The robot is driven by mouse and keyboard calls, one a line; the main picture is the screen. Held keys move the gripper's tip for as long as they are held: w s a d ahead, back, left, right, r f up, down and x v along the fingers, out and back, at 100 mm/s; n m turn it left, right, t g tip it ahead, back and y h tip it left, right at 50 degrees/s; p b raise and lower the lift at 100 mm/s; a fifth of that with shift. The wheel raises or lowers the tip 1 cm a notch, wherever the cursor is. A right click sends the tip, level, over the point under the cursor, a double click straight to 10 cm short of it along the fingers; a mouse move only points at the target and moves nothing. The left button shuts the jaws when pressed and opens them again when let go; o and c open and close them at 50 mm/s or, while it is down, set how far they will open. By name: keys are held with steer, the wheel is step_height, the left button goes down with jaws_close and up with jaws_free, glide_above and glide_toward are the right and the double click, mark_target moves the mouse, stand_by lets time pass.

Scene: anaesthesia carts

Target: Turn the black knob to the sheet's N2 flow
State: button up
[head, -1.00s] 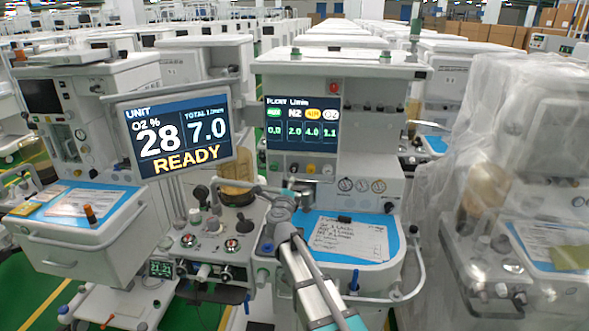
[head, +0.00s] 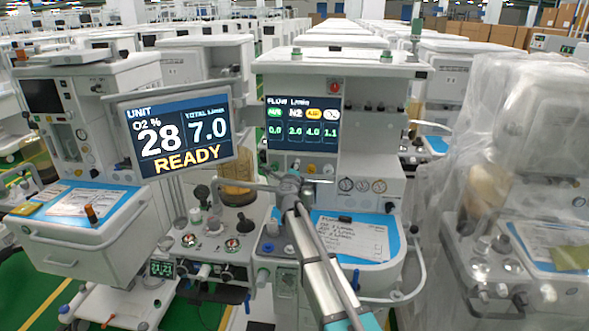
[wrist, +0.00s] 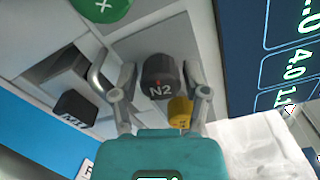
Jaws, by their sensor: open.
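The black knob (wrist: 160,82), marked N2 with a small red mark, shows in the wrist view. My gripper (wrist: 158,70) is open, with one finger on each side of the knob; gaps show beside it, and I cannot tell how deep the fingers reach. In the head view my gripper (head: 306,184) is in front of the panel below the flow screen (head: 302,123), and the black knob is hard to make out. The screen's N2 figure looks like 2.6. The handwritten sheet (head: 352,238) lies below; its small writing is unreadable.
A green knob (wrist: 100,8) and a yellow knob (wrist: 180,112) sit close to the black one. A metal bar (wrist: 97,75) curves past on the left. The sheet lies on a blue-topped shelf (head: 392,244). A plastic-wrapped cart (head: 530,130) stands at the right.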

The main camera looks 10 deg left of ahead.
steer(key=shift+w, duration=0.25)
jaws_close()
steer(key=shift+n, duration=0.3)
steer(key=shift+n, duration=0.9)
jaws_free()
